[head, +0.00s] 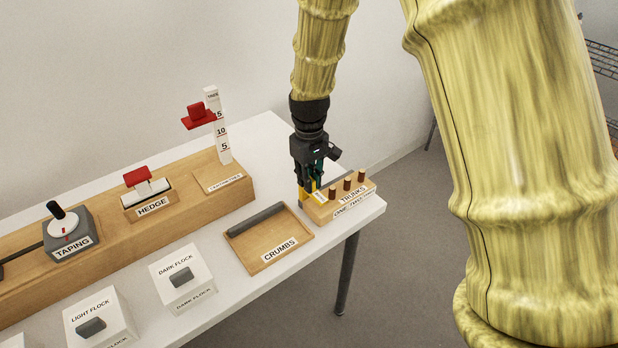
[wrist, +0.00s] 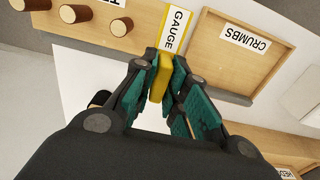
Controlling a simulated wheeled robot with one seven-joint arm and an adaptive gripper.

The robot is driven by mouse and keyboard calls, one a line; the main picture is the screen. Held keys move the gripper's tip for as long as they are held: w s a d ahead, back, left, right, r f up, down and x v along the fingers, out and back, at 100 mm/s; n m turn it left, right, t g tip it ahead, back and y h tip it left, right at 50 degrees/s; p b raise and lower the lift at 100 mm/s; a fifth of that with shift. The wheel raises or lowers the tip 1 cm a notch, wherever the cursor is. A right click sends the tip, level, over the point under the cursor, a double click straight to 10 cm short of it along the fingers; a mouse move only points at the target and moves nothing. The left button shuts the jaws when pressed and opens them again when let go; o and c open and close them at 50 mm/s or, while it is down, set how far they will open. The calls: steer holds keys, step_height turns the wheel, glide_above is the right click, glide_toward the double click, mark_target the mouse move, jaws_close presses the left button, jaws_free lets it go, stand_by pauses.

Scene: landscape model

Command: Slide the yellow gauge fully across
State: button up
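The yellow gauge (wrist: 160,80) is a small yellow bar that stands between the two fingers of my gripper (wrist: 163,65) in the wrist view. The teal finger pads press close on both its sides, so my gripper appears shut on it. A white GAUGE label (wrist: 177,28) with yellow edging lies on the wooden block just beyond the fingertips. In the head view my gripper (head: 311,192) points down at the left end of the wooden TRUNKS block (head: 345,207). Yellow shows there between the dark fingers, but the gauge is mostly hidden.
Several brown pegs (head: 347,184) stand on the block, to the right of my gripper in the head view. The wooden CRUMBS tray (head: 290,262) lies to its left, close by. The table's right edge (head: 378,208) is near the block. A red slider (head: 198,117) stands farther left.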

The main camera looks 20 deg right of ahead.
jaws_close()
steer(key=shift+d, duration=0.1)
steer(key=shift+w+d, duration=0.15)
steer(key=shift+d, duration=0.1)
steer(key=w+d+p, duration=0.1)
steer(key=w+d, duration=0.1)
steer(key=d, duration=0.3)
steer(key=w+d+p, duration=0.1)
steer(key=w+d, duration=0.1)
steer(key=d, duration=0.3)
steer(key=w+d+p, duration=0.1)
steer(key=d, duration=0.4)
steer(key=shift+w+d+p, duration=0.4)
steer(key=shift+w+d+r, duration=0.1)
steer(key=shift+d, duration=0.05)
steer(key=o, duration=0.6)
jaws_free()
steer(key=shift+d, duration=0.15)
steer(key=shift+o, duration=0.2)
